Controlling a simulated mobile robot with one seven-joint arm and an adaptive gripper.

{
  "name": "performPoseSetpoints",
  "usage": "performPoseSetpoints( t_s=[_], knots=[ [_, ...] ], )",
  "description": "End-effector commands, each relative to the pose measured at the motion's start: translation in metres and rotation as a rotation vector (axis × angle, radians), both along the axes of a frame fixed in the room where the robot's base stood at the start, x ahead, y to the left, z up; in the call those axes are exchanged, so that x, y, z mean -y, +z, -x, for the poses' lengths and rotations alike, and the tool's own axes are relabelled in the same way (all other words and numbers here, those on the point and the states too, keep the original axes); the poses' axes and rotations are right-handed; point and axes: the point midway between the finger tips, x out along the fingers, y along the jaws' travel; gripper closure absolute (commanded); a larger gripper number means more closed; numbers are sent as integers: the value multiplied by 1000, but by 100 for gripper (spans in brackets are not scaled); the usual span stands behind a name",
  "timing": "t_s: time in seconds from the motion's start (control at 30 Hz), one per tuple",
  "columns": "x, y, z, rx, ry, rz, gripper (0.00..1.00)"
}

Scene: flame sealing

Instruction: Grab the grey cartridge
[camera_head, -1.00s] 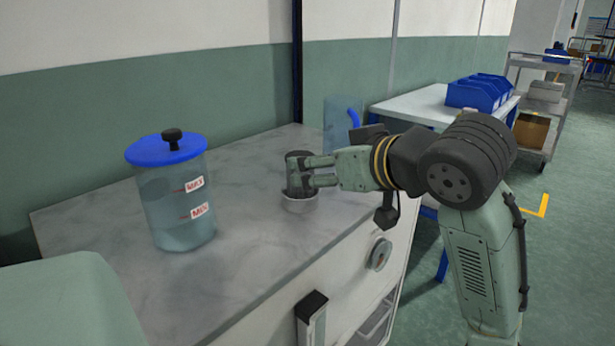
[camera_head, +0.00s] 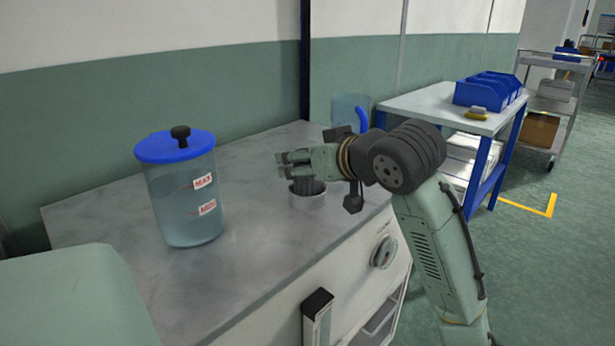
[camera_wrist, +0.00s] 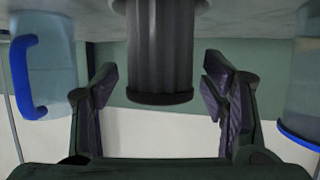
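The grey cartridge (camera_head: 310,187) is a dark ribbed cylinder standing upright in a light grey round holder (camera_head: 307,201) on the marble-look counter. My gripper (camera_head: 281,163) is at the cartridge's upper end and hides its top in the head view. In the upside-down wrist view, the cartridge (camera_wrist: 160,50) sits centred between the two fingers of my gripper (camera_wrist: 160,74). The fingers are apart, with a visible gap on each side of the cartridge. Its black end rim faces the palm.
A water jar with a blue lid (camera_head: 180,147) stands left on the counter (camera_head: 255,235). A clear pitcher with a blue handle (camera_head: 347,110) stands behind my gripper, near the wall. A side table with blue bins (camera_head: 485,92) is at the right.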

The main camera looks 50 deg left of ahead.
Motion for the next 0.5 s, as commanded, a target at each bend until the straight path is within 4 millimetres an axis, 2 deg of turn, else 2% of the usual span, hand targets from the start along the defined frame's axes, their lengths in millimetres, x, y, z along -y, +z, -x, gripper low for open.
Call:
performPoseSetpoints(
  t_s=[0.07, 0.5],
  knots=[
    [0, 0, 0, 0, 0, 0, 39],
    [0, 0, 0, 0, 0, 0, 69]
  ],
)
